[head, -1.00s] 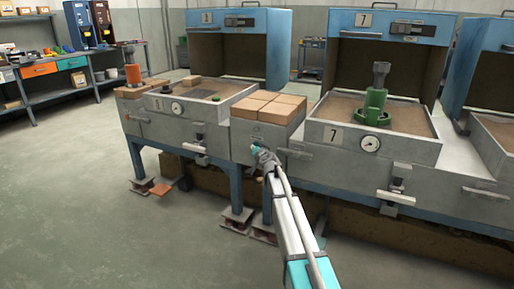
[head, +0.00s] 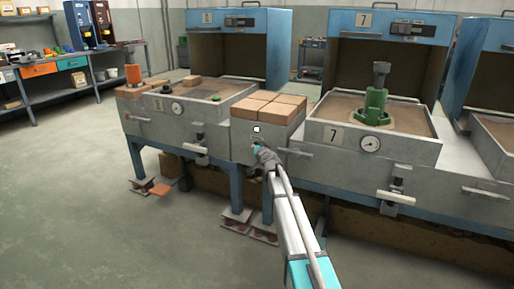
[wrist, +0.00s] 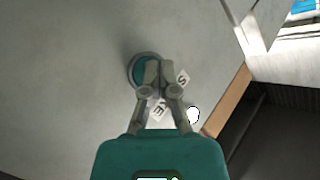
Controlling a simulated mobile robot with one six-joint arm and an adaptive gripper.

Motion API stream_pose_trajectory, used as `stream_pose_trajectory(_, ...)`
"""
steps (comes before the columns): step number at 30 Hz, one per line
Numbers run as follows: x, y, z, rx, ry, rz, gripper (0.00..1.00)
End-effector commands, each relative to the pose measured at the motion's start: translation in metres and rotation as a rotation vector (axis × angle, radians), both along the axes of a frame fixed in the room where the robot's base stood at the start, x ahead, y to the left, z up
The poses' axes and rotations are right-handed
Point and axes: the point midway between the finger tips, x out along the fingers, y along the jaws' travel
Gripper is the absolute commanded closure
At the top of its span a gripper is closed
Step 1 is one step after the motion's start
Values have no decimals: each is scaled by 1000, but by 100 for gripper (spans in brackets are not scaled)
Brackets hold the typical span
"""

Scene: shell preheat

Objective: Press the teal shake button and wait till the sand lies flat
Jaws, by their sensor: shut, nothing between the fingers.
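The round teal shake button (wrist: 140,72) shows in the wrist view, set in a grey ring on the grey panel. My gripper (wrist: 159,66) is shut and empty, its fingertips over the button's right part and hiding some of it. I cannot tell whether they touch or press it. In the head view my gripper (head: 262,152) is at the grey panel below the brown blocks. The brown sand (head: 412,115) in box 7 surrounds a green valve-shaped piece (head: 375,103) standing upright in it. The sand looks mostly level, but fine ripples are too small to tell.
A small white lamp (head: 257,129) glows on the panel above my gripper. Brown blocks (head: 268,107) sit on top between the two boxes. The left sand box (head: 200,112) has a gauge. Handles (head: 395,197) stick out of the fronts. The floor to the left is clear.

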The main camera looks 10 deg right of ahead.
Motion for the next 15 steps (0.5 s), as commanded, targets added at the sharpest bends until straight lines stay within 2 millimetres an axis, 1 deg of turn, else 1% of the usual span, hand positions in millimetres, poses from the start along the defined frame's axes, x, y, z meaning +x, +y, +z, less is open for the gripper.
stream_pose_trajectory(10, 1, -1, 0, 0, 0, -1, 100)
stream_pose_trajectory(15, -3, 1, 0, 0, -1, -1, 100)
